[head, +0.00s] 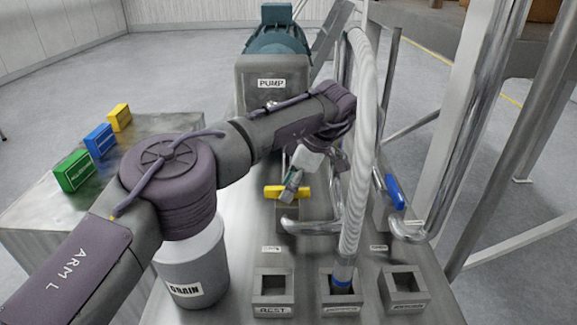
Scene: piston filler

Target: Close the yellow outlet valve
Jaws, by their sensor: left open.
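The yellow outlet valve handle (272,191) is a short bar lying crosswise in the head view, above a metal outlet pipe (312,227). My left gripper (291,186) reaches down from the upper right, its fingers at the handle's middle and partly covering it. The gripper is open; whether a finger touches the handle I cannot tell. My right gripper is not in view.
A blue valve handle (394,192) stands at the right. A pale hose (358,150) hangs close right of my left gripper. A pump (262,90) stands behind. Metal posts (480,110) rise at right.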

